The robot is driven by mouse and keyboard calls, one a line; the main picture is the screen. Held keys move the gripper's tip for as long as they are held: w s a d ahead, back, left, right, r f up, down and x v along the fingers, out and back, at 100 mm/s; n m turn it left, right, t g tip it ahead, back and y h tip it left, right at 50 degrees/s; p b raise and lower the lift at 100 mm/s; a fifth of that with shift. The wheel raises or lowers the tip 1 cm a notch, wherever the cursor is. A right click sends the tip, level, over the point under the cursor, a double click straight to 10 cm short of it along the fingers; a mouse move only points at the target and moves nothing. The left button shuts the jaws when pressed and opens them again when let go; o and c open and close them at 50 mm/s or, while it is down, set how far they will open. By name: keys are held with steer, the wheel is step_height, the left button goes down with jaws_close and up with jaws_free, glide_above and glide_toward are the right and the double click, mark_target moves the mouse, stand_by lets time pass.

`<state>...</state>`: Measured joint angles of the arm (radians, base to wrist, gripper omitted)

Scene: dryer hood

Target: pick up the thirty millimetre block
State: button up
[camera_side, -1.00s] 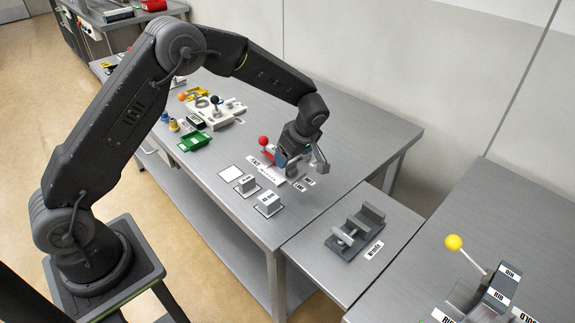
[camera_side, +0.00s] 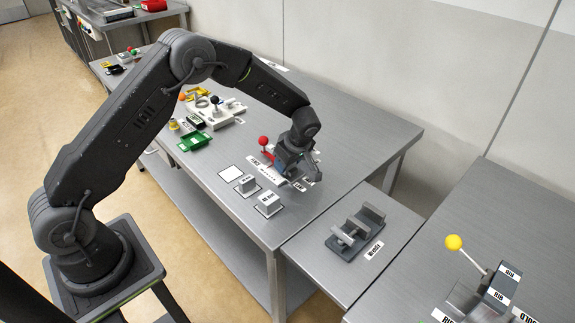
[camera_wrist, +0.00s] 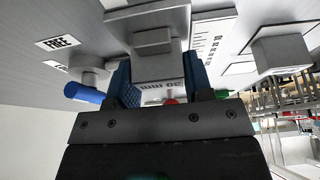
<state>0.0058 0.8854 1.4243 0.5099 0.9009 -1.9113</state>
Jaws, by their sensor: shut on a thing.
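My gripper (camera_side: 287,167) is over the table beside the red-knobbed lever in the side view. In the wrist view its two blue fingers (camera_wrist: 163,85) are shut on a light grey block (camera_wrist: 155,68). The block's face carries upside-down "30 mm" lettering. In the side view the held block is hidden or too small to tell from the gripper. I cannot tell whether it touches the surface below. Two other grey blocks stand on white pads, one nearer the front (camera_side: 267,203) and one behind it (camera_side: 246,184).
A red-knobbed lever (camera_side: 264,142) and white labels stand close to my gripper. A blue-ended part (camera_wrist: 84,92) and a "FREE" label (camera_wrist: 60,42) show in the wrist view. A grey fixture (camera_side: 354,232) is on the lower right table. A green tray (camera_side: 194,141) lies farther left.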

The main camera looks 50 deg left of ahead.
steer(key=c, duration=0.4)
steer(key=shift+r, duration=0.1)
